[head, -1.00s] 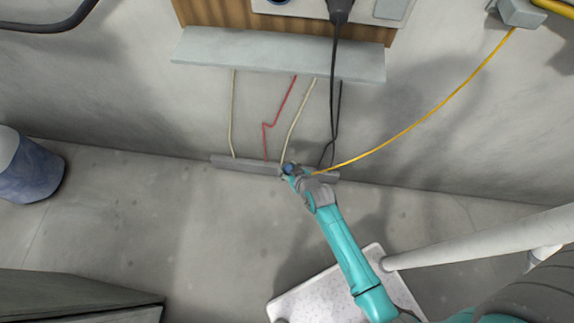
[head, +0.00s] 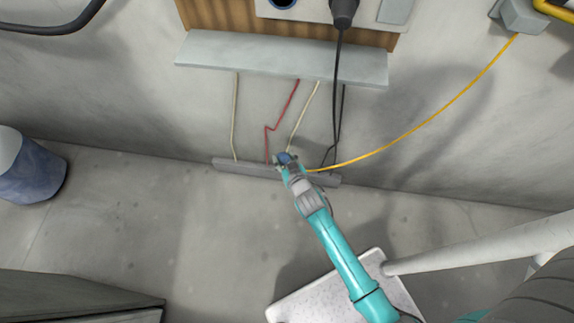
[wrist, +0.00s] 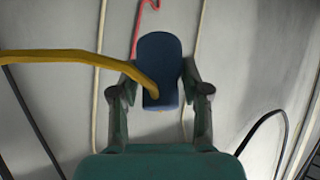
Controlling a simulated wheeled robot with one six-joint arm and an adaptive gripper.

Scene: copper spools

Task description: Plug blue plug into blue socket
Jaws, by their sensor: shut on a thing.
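The blue plug (wrist: 160,62) is between the fingers of my gripper (wrist: 159,88), which is shut on it in the wrist view. The yellow cable (wrist: 85,57) runs from the left into the plug's near side. In the head view my gripper (head: 288,168) holds the blue plug (head: 286,158) in front of the wall, low near the grey floor strip. The yellow cable (head: 420,129) rises from there to a grey box at the upper right. A blue-rimmed round socket (head: 283,3) shows at the top edge of the head view, on a panel; it is partly cut off.
A black plug (head: 343,12) with a hanging black cable sits right of the socket. A grey shelf (head: 285,62) juts out below the panel. Thin cream, red and black wires run down the wall. A blue bucket-like container (head: 30,172) stands at left.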

